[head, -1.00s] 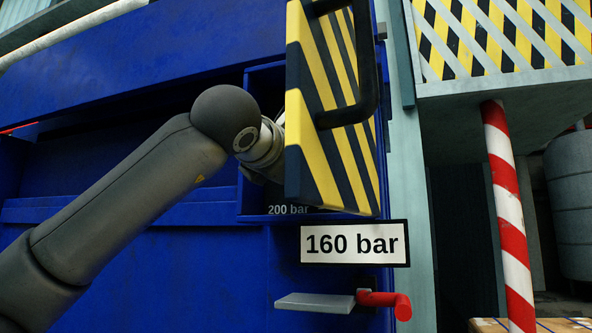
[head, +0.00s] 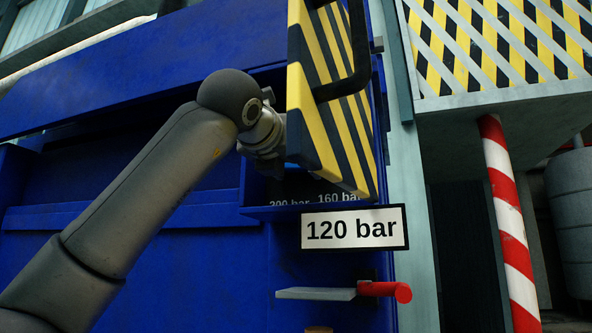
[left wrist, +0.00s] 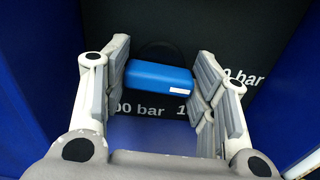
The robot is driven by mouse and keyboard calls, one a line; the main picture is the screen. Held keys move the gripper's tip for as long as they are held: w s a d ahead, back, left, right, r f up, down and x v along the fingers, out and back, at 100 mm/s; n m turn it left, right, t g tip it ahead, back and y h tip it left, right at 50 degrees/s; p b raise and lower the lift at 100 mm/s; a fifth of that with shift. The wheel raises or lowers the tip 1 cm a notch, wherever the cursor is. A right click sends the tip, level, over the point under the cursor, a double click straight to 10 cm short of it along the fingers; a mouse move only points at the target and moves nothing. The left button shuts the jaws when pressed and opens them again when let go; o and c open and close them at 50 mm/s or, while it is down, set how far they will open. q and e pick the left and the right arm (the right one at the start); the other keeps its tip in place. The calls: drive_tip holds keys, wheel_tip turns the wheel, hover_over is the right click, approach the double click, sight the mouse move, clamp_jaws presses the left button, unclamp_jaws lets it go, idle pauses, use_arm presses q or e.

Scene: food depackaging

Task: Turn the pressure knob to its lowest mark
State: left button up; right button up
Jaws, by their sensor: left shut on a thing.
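The pressure knob (left wrist: 158,78) is a blue bar with a small white mark near its right end, seen in the left wrist view against a black dial plate. My left gripper (left wrist: 160,88) is shut on it, one finger at each end. In the head view the striped door hides the knob and my fingertips; only my left wrist (head: 262,132) shows, reaching into the blue recess. A white sign (head: 354,228) below reads 120 bar. Marks on the dial plate (head: 300,192) read 200 bar and 160 bar; others are partly covered. My right gripper is not in view.
The yellow-black striped door (head: 325,110) with a black handle stands open close to my left wrist. A red lever (head: 385,290) and a grey ledge (head: 315,294) stick out below the sign. A red-white post (head: 508,220) stands at right.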

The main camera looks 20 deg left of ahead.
use_arm(q)
drive_tip(key=shift+n, duration=0.5)
drive_tip(key=o, duration=1)
drive_tip(key=shift+s, duration=0.1)
drive_tip(key=s, duration=1.2)
drive_tip(key=shift+a, duration=0.2)
